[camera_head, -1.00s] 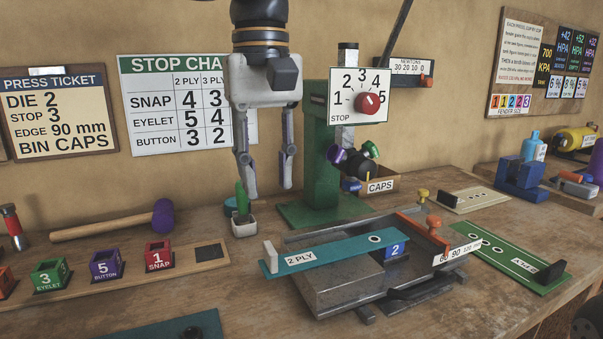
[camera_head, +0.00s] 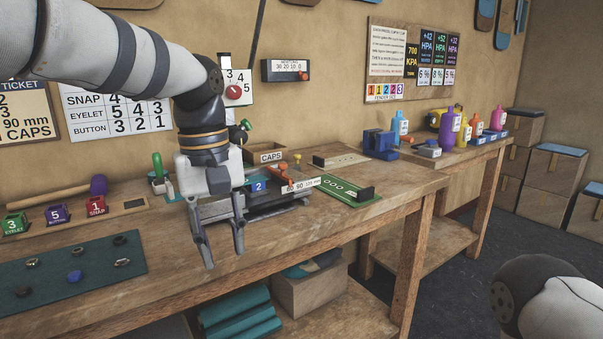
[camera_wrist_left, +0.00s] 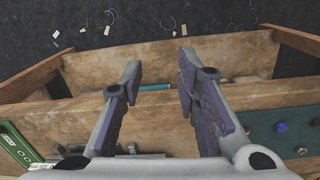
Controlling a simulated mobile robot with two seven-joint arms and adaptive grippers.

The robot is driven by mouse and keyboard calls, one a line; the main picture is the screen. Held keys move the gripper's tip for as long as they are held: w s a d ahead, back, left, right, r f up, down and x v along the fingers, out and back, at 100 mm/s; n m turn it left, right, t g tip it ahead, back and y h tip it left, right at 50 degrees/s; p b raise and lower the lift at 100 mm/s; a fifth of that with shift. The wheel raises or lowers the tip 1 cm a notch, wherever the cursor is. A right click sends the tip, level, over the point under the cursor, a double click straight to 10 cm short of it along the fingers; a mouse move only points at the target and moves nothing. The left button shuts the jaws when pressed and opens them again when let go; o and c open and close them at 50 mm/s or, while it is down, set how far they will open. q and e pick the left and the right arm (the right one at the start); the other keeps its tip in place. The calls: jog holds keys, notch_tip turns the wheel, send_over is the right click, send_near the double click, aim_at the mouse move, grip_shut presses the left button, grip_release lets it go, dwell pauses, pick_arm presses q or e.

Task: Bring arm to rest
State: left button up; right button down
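My left gripper (camera_head: 224,262) points down near the front edge of the workbench (camera_head: 330,232), in front of the press in the camera_head view. Its two fingers are apart with nothing between them. In the left wrist view the gripper (camera_wrist_left: 159,68) is also open and empty, with the bench edge and the dark floor beyond its tips. My left arm crosses the upper left of the camera_head view and hides part of the press. A piece of my right arm (camera_head: 545,300) shows at the lower right; its gripper is out of the picture.
A teal mat (camera_head: 100,262) with small caps lies at the bench's left. A green strip (camera_head: 345,191) lies right of the press fixture. A second bench with bottles (camera_head: 449,128) stands at the back right. Rolls (camera_head: 240,318) lie on the lower shelf. Dark floor (camera_head: 450,275) is open at right.

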pick_arm(q)
notch_tip(320, 180, down, 17)
jog(key=a+m+g, duration=0.1)
jog(key=s+a+f+m+h, duration=0.1)
jog(key=s+a+f, duration=0.1)
jog(key=s+f, duration=1)
jog(key=s+a+f+m, duration=0.1)
jog(key=s+a+f, duration=0.2)
jog(key=s, duration=0.5)
jog(key=s+a+f+m+y, duration=0.1)
jog(key=s+a+f, duration=0.1)
jog(key=s, duration=0.7)
jog(key=s+a+f+m+g, duration=0.1)
jog(key=s+a+f, duration=0.2)
jog(key=s, duration=0.5)
jog(key=shift+s+a+f+y, duration=0.3)
jog(key=shift+f, duration=0.35)
